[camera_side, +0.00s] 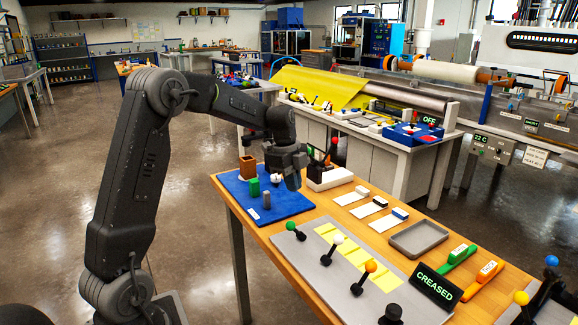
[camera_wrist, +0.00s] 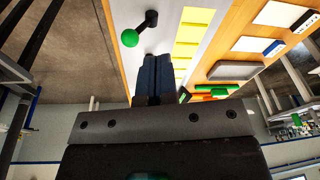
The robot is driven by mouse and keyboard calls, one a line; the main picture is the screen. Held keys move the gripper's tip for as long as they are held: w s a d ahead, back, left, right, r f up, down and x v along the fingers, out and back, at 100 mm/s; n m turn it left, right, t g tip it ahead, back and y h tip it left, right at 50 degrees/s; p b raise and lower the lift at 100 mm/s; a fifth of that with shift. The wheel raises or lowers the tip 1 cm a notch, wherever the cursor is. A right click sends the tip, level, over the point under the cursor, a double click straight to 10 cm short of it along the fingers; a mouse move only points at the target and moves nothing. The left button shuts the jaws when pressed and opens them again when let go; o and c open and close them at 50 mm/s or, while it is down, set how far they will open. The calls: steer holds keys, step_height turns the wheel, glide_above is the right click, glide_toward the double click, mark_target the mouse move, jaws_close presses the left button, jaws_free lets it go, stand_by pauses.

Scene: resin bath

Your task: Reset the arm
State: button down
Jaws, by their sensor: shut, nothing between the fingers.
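My gripper (camera_side: 293,180) hangs at the end of my bent arm in the side view, above the right part of the blue mat (camera_side: 291,206) on the wooden table. In the wrist view my gripper (camera_wrist: 153,98) has its two dark fingers together, with nothing between them. On the mat are a green block (camera_side: 254,187), a grey cylinder (camera_side: 266,200), a brown holder (camera_side: 247,167) and a small white item (camera_side: 277,178) close by the gripper.
A grey panel with a green-knobbed lever (camera_side: 291,227), white (camera_side: 338,240) and orange (camera_side: 370,266) ones lies in front. A grey tray (camera_side: 418,238), a black CREASED sign (camera_side: 434,287) and a white switch box (camera_side: 330,179) stand on the table. The floor at left is clear.

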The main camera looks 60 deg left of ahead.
step_height(320, 180, up, 6)
steer(key=s+f, duration=0.1)
steer(key=s+d+r+n+t+y, duration=0.1)
steer(key=s+d+r+n, duration=0.35)
steer(key=d, duration=0.35)
steer(key=s+d+f+n+t, duration=0.1)
steer(key=s+d+n, duration=0.4)
steer(key=s, duration=0.3)
steer(key=s+d+f+n+t+y, duration=0.1)
steer(key=s+d+n+t, duration=0.1)
steer(key=s+d+n, duration=0.3)
steer(key=s+d, duration=0.2)
steer(key=s, duration=0.2)
steer(key=shift+s+f+t, duration=0.3)
steer(key=c, duration=1.8)
jaws_free()
